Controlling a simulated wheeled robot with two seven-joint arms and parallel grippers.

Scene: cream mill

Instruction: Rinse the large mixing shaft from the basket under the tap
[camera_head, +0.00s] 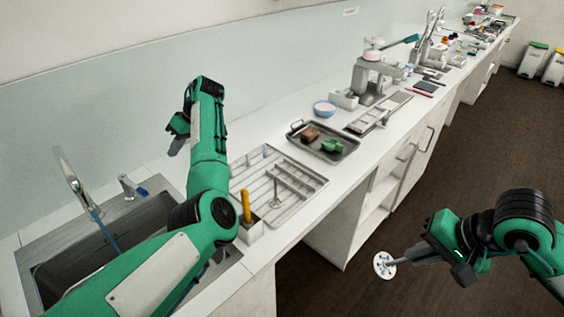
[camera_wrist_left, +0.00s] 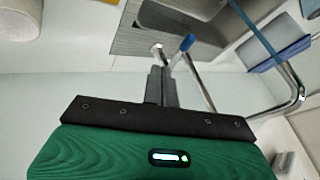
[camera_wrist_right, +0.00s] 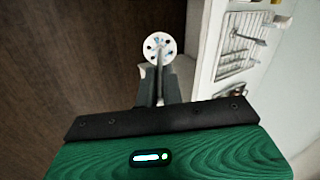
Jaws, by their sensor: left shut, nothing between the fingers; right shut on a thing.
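My right gripper (camera_head: 425,256) is shut on the thin shaft of a mixing tool with a white perforated disc (camera_head: 384,265), held out over the floor beyond the counter front. The disc also shows in the right wrist view (camera_wrist_right: 159,47). My left gripper (camera_head: 178,135) is shut and empty, raised above the back of the counter. The curved tap (camera_head: 72,178) stands at the sink (camera_head: 45,270). A blue streak (camera_head: 106,233), looking like running water, drops from its spout into the basin. The blue-tipped tap lever (camera_head: 131,186) stands beside it. My left arm hides part of the sink.
A wire rack (camera_head: 310,181) with a small metal shaft (camera_head: 276,192) lies right of the sink, beside a holder with a yellow handle (camera_head: 246,205). Floor right of the counter is clear.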

